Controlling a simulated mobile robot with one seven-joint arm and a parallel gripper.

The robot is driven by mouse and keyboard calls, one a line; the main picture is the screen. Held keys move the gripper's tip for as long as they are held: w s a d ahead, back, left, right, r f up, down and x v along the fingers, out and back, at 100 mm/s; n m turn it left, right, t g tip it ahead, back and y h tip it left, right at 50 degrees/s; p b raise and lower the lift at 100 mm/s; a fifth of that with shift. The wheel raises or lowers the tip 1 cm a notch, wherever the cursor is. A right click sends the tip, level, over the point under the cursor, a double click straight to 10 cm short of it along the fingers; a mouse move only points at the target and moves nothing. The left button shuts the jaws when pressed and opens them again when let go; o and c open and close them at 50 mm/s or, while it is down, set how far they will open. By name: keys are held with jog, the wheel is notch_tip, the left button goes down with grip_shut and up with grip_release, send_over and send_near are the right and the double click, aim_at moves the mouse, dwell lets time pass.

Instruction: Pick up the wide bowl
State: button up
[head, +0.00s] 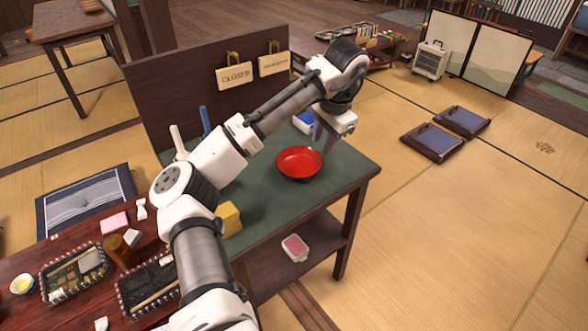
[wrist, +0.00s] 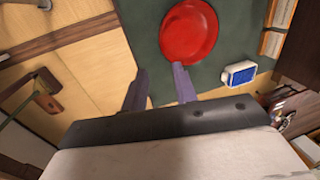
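The wide bowl (head: 299,161) is red and shallow, and it sits upright on the green top of a small table (head: 262,207), near its right end. It also shows whole in the wrist view (wrist: 189,31), at the top right of centre. My gripper (head: 321,135) is above the table, just behind and right of the bowl in the head view. In the wrist view my gripper (wrist: 161,82) has its two fingers apart with nothing between them. The right fingertip comes close to the bowl's rim in the picture; I cannot tell whether it touches.
A yellow block (head: 229,218) is at the table's front left. A wooden panel with hanging signs (head: 235,76) rises along the back.

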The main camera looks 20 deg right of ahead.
send_over(313, 174)
jog(key=s, duration=0.1)
jog(key=s+x, duration=0.1)
jog(key=x, duration=0.6)
jog(key=shift+s+d+p+x, duration=0.15)
jog(key=shift+p+x, duration=0.1)
jog(key=shift+x, duration=0.75)
jog(key=shift+s+d+p+x, duration=0.15)
jog(key=shift+p+x, duration=0.15)
jog(key=shift+x, duration=0.75)
jog(key=shift+d+p+x, duration=0.15)
jog(key=shift+p+x, duration=0.1)
jog(key=shift+x, duration=0.75)
grip_shut()
